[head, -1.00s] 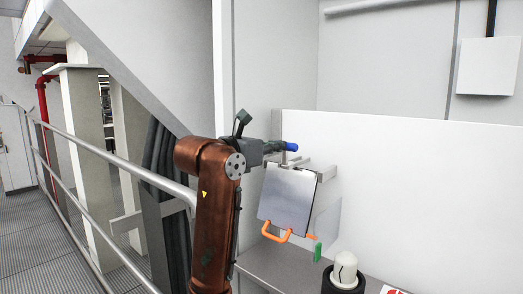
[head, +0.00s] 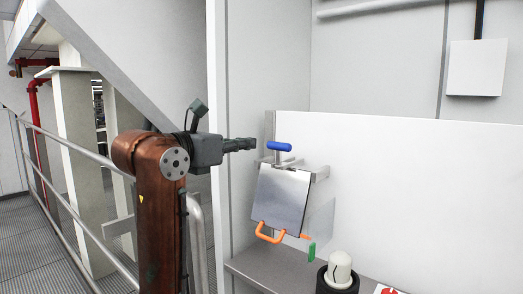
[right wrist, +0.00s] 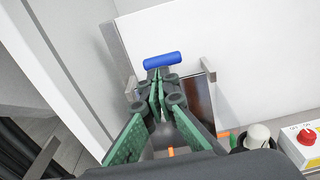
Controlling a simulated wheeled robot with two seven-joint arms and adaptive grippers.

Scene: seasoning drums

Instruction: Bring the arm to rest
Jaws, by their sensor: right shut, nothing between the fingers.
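My right arm, with its copper-brown links, rises at the left of the head view. Its dark right gripper (head: 252,144) points right, with fingers shut and empty. In the right wrist view the green-padded fingers (right wrist: 157,78) are closed together. A blue handle (head: 280,147) on a metal stem is just right of the fingertips in the head view, with a small gap. The blue handle also shows beyond the fingertips in the right wrist view (right wrist: 162,60). My left gripper is not in view.
A tilted grey metal plate (head: 281,195) with an orange handle (head: 269,237) is below the blue handle. A white knob (head: 340,268) on a black base stands on the bench (head: 250,268). A metal railing (head: 75,155) is at left. A white wall (head: 420,190) stands behind.

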